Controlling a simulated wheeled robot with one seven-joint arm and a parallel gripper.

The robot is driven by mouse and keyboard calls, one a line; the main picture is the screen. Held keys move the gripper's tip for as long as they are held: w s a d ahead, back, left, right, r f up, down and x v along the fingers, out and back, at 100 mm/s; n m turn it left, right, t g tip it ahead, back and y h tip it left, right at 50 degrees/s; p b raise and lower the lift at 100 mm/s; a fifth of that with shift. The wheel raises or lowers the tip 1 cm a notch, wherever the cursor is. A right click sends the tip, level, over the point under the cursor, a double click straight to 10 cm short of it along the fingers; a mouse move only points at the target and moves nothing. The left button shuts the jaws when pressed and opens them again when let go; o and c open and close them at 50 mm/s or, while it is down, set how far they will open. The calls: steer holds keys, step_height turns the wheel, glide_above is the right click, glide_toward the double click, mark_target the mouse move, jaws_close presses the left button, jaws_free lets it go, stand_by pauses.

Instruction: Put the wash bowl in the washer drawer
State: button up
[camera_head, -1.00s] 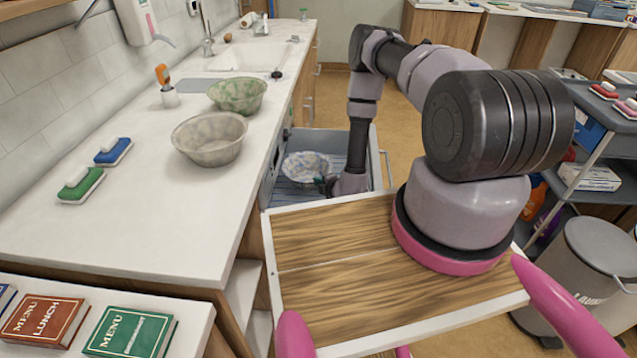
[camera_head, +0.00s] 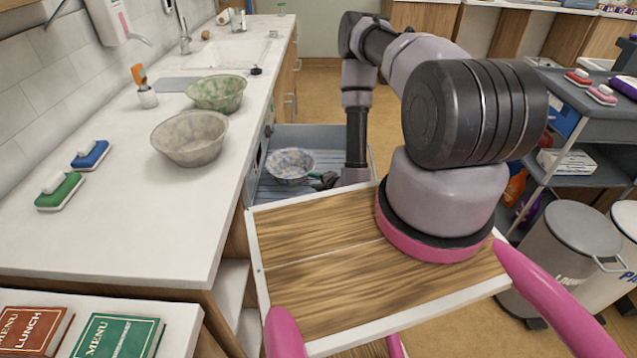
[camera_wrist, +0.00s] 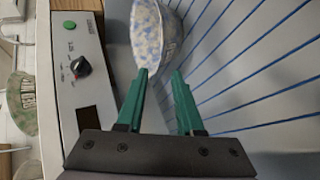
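A white bowl with blue speckles (camera_head: 290,163) sits in the pulled-out washer drawer (camera_head: 330,137), on its blue-striped rack. It also shows in the wrist view (camera_wrist: 155,35). My gripper (camera_head: 322,181) is low in the drawer at the bowl's right side. In the wrist view my green fingers (camera_wrist: 159,76) are open with a gap between them, their tips close to the bowl's near edge. I cannot tell whether they touch it. The washer's control panel (camera_wrist: 80,70) with a black knob shows beside the drawer.
A grey mottled bowl (camera_head: 190,140) and a green mottled bowl (camera_head: 216,92) stand on the white counter (camera_head: 120,220). Green (camera_head: 59,192) and blue (camera_head: 90,155) brushes lie at the left.

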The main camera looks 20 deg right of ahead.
steer(key=w+a+r+n+y, duration=0.3)
steer(key=r+n+y, duration=0.1)
steer(key=r, duration=0.5)
steer(key=w+a+r+n+y, duration=0.3)
steer(key=a+r+n, duration=0.1)
steer(key=r, duration=0.6)
steer(key=s+a+r+n+g+y, duration=0.2)
steer(key=r+n+g, duration=0.1)
steer(key=r+n, duration=0.3)
steer(key=s+a+r+n+g+y, duration=0.1)
steer(key=s+a+r+n+g, duration=0.2)
steer(key=r, duration=0.5)
steer(key=s+a+r+n+g+y, duration=0.1)
steer(key=a+r+n+g+y, duration=0.1)
steer(key=r+n, duration=0.55)
steer(key=s+d+r+n+g+h, duration=0.4)
steer(key=s+r+n+h, duration=0.1)
steer(key=s+r+n, duration=0.6)
steer(key=s+d+r+n+t+h, duration=0.7)
steer(key=s+d+r+n+h, duration=0.1)
steer(key=d+n, duration=0.3)
steer(key=shift+d+r, duration=0.8)
steer(key=shift+d, duration=0.1)
